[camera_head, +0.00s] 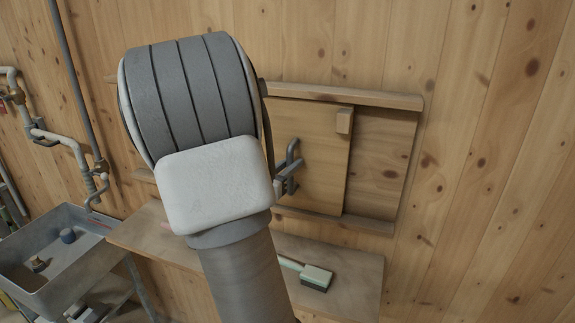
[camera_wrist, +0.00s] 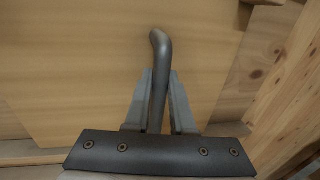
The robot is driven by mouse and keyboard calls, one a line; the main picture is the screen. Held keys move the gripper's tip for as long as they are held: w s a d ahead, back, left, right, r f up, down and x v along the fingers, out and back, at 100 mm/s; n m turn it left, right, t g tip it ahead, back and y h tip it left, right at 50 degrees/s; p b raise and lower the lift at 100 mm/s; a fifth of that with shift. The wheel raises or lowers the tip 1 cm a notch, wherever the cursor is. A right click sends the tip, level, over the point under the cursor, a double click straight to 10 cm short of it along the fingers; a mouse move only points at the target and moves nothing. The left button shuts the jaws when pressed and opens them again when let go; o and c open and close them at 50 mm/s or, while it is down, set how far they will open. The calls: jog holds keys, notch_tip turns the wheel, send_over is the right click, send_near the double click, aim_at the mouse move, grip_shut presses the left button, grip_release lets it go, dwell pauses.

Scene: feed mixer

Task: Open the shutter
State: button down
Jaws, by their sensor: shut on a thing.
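The shutter (camera_head: 325,160) is a light wooden panel set in a wooden frame on the plank wall. My gripper (camera_wrist: 160,98) is shut on the handle, one finger on each side. In the head view my arm hides the left part of the shutter and most of my gripper.
Upper rail (camera_head: 340,94) and lower rail (camera_head: 335,220) bound the shutter. Bare planks (camera_head: 385,160) show inside the frame to its right. A wooden shelf (camera_head: 345,297) below holds a brush (camera_head: 316,277). A grey basin (camera_head: 75,268) and pipes (camera_head: 62,137) are at left.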

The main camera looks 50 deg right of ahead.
jog(key=shift+f, duration=0.1)
jog(key=c, duration=0.8)
grip_release()
jog(key=shift+o, duration=0.2)
jog(key=s+a+b, duration=0.1)
jog(key=s+a, duration=0.2)
jog(key=a, duration=1.4)
jog(key=shift+s, duration=0.2)
